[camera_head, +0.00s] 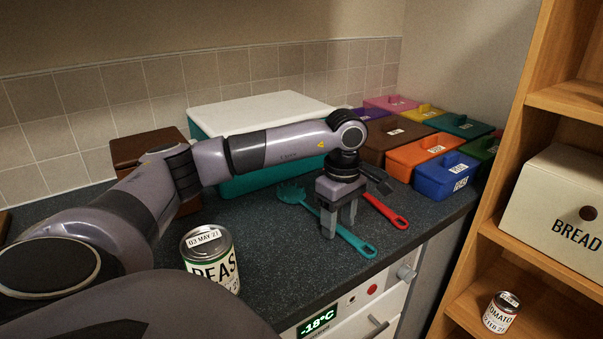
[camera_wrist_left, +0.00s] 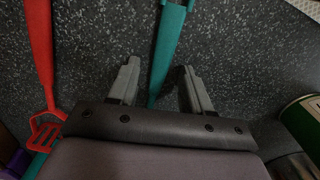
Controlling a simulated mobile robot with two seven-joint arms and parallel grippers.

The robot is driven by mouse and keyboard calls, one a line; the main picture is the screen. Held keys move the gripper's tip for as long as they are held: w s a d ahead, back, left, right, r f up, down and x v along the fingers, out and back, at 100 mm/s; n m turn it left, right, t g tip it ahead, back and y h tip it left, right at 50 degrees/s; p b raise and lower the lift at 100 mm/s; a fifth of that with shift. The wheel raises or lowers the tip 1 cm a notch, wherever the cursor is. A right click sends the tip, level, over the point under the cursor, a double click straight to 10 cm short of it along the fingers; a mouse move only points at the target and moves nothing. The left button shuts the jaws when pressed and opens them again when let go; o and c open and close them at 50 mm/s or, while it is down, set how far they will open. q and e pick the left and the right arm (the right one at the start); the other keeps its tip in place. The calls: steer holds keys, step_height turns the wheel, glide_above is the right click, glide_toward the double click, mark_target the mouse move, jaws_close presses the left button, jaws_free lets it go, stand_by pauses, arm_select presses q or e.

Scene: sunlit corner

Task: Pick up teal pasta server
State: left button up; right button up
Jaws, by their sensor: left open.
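The teal pasta server (camera_head: 356,240) lies on the dark speckled counter. Its toothed head is at the back left and its handle, with a hanging hole, points to the front right. My left gripper (camera_head: 338,229) is open and points down over the middle of the server. In the left wrist view, the teal handle (camera_wrist_left: 168,45) runs between the two spread fingers of the left gripper (camera_wrist_left: 158,78), with a gap on both sides. I cannot tell the exact height of the fingertips above the counter.
A red utensil (camera_head: 387,211) lies close by on the right. A peas can (camera_head: 210,259) stands at the left. A teal box with a white lid (camera_head: 262,108) and several coloured boxes, one blue (camera_head: 446,177), stand behind. A wooden shelf (camera_head: 573,100) is at the right.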

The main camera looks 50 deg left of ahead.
arm_select(q)
jaws_close()
